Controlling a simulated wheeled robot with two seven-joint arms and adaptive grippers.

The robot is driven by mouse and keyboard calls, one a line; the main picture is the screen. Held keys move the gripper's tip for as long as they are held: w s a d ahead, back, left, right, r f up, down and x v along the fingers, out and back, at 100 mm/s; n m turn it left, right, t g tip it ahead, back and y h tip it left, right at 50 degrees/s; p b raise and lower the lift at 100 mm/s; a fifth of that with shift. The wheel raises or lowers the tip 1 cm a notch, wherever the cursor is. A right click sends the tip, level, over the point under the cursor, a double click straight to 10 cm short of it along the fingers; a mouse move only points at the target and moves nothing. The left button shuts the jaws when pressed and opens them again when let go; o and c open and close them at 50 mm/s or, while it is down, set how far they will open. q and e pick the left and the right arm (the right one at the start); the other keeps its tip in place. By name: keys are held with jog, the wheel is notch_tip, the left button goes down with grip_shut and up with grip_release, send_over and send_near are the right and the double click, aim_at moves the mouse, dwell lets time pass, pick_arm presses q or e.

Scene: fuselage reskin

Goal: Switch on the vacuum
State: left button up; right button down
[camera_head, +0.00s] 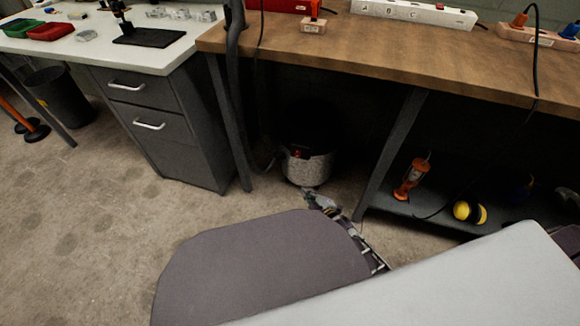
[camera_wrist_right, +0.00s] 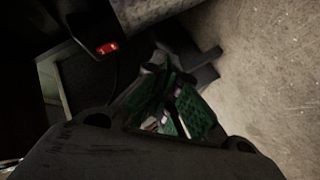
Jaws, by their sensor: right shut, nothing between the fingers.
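The vacuum (camera_head: 308,167) stands on the floor under the wooden bench, a round canister with a pale lower body and a dark top. Its red switch (camera_head: 299,153) is on the front, and it also shows lit red in the right wrist view (camera_wrist_right: 107,48). My right gripper (camera_head: 314,198) is low in front of the vacuum, just below its base in the picture. In the wrist view its green-padded fingers (camera_wrist_right: 166,88) are shut and empty, apart from the switch, which is up and to the left. My left gripper is not in view.
The wooden bench (camera_head: 400,45) overhangs the vacuum. A grey drawer cabinet (camera_head: 160,125) is at left and a slanted bench leg (camera_head: 392,150) at right. An orange tool (camera_head: 411,178) and yellow ear defenders (camera_head: 468,212) lie on the low shelf. A hose hangs beside the vacuum.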

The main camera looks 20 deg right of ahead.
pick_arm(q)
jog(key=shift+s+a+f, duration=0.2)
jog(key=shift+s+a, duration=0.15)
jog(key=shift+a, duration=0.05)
pick_arm(e)
jog(key=shift+w+a+r+n+t+y, duration=0.1)
jog(key=shift+a+r+n+t+y, duration=0.25)
jog(key=shift+r+n, duration=0.65)
jog(key=shift+w+a+r+n+t+y, duration=0.15)
jog(key=shift+r+n+t, duration=0.45)
jog(key=shift+n, duration=0.75)
jog(key=shift+a+r+n+t+y, duration=0.1)
jog(key=shift+a+r+n+t, duration=0.25)
jog(key=shift+r+n, duration=0.65)
jog(key=shift+d+f, duration=0.1)
jog(key=shift+f, duration=0.1)
